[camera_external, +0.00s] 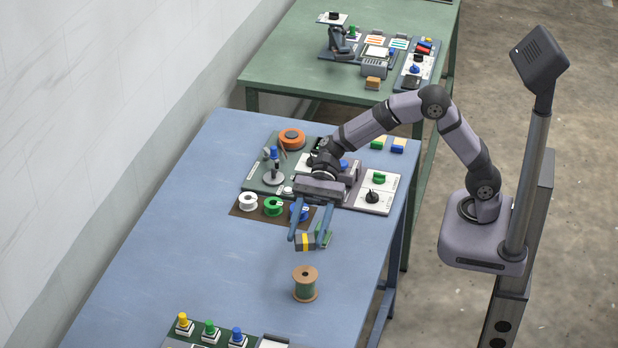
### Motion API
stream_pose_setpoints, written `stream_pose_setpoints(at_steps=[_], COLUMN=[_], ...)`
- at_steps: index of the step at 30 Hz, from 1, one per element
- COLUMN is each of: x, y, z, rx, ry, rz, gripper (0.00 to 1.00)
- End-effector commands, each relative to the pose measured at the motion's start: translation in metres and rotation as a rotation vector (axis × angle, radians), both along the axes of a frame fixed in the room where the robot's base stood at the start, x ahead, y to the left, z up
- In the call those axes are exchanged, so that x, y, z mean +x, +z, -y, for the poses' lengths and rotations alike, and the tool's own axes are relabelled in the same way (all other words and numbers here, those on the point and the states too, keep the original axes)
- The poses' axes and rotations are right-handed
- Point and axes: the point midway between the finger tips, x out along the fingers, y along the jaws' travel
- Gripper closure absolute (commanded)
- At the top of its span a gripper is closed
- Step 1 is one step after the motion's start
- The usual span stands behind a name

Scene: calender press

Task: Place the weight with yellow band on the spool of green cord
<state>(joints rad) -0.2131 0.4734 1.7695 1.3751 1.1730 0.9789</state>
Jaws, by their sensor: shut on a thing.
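Behind are a control panel (380,187) and an orange reel (292,139). Colored buttons (210,330) line the front. The table (200,250) left of the green cord spool is clear.

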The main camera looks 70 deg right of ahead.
Motion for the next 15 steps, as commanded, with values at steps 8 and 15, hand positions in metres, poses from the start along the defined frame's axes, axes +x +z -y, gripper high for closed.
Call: stream_pose_setpoints(at_steps=[8, 15], x=[0.000, 0.000], y=[-0.037, -0.057], z=[0.000, 0.000], rx=[0.001, 0.002], ry=[-0.002, -0.001], rz=[-0.004, -0.001], gripper=[0.89, 0.89])
